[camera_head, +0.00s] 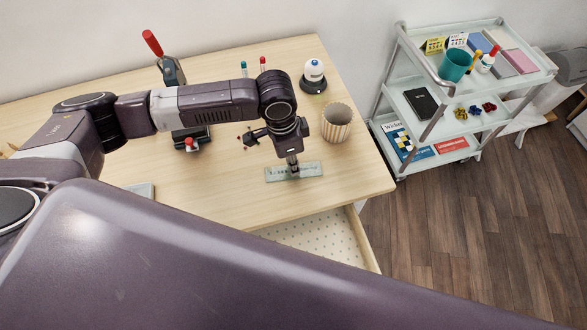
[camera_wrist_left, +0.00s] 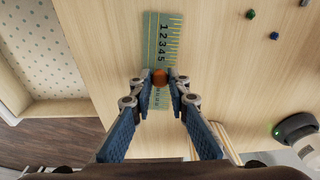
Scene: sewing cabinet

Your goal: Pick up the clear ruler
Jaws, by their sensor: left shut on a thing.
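The clear ruler (camera_head: 312,169) lies on the wooden table near its front edge, a greenish see-through strip with dark marks. In the left wrist view the ruler (camera_wrist_left: 163,38) shows black numbers and yellow lines. A small round orange-brown knob (camera_wrist_left: 160,77) stands on it. My left gripper (camera_head: 294,172) points down onto the ruler's middle. In the left wrist view its fingertips (camera_wrist_left: 161,80) are shut on the knob from both sides. Part of the ruler is hidden behind the gripper in the head view. My right gripper is not in view.
A ribbed cup (camera_head: 337,122) stands close to the right of my left gripper. A white-topped black device (camera_head: 314,76) is behind it. An open drawer with a dotted bottom (camera_head: 318,237) lies below the table's front edge. A loaded cart (camera_head: 405,102) stands to the right.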

